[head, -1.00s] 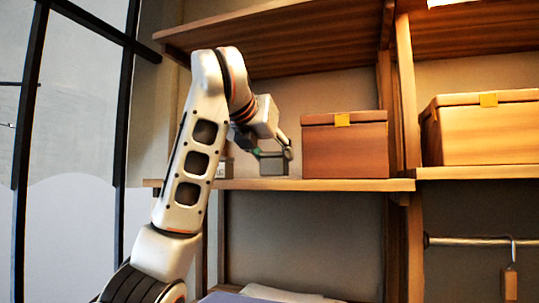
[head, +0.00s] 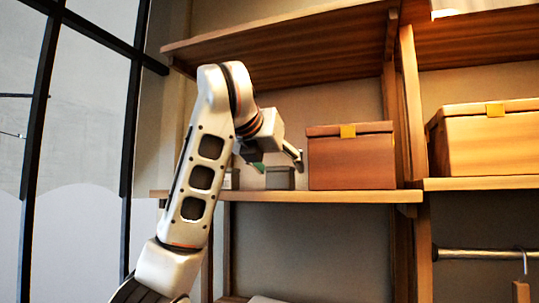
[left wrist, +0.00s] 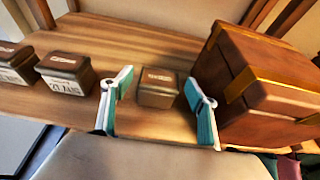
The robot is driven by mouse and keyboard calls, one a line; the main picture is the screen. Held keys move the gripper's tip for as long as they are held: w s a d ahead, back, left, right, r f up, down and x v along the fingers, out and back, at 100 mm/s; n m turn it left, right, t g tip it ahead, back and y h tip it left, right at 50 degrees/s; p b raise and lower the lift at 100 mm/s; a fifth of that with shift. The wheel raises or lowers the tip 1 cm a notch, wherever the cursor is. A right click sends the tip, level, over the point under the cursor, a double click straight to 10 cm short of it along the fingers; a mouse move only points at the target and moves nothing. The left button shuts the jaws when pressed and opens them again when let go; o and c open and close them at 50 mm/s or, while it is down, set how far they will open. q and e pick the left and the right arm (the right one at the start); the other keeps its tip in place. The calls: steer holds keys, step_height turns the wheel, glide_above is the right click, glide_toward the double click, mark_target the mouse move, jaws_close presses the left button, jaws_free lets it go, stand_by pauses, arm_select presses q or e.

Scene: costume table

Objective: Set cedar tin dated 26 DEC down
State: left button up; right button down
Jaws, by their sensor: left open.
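A small dark brown tin (left wrist: 158,88) stands upright on the wooden shelf, between and apart from the two teal-lined fingers in the left wrist view. In the head view the same tin (head: 280,178) looks grey and sits left of the big brown box. Its lid has a small label; I cannot read a date on it. My left gripper (head: 279,162) is open just above and around the tin, holding nothing. Two similar tins with white front labels, one near (left wrist: 66,76) and one farther left (left wrist: 14,66), stand left of it. My right gripper is not in view.
A large brown lidded box (head: 350,160) stands close right of the tin, near the right finger. A lighter box (head: 487,142) is beyond the upright post. The shelf's front edge (head: 330,197) is close. Bare shelf (left wrist: 140,40) lies behind the tins.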

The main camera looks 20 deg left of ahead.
arm_select(q)
steer(key=b+v, duration=0.3)
steer(key=v, duration=0.8)
steer(key=shift+s+b, duration=0.3)
steer(key=shift+b, duration=0.1)
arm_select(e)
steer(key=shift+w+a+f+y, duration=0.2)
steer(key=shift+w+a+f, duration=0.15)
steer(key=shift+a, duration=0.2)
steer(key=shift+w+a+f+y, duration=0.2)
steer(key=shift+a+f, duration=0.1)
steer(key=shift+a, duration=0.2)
arm_select(q)
steer(key=shift+r, duration=0.1)
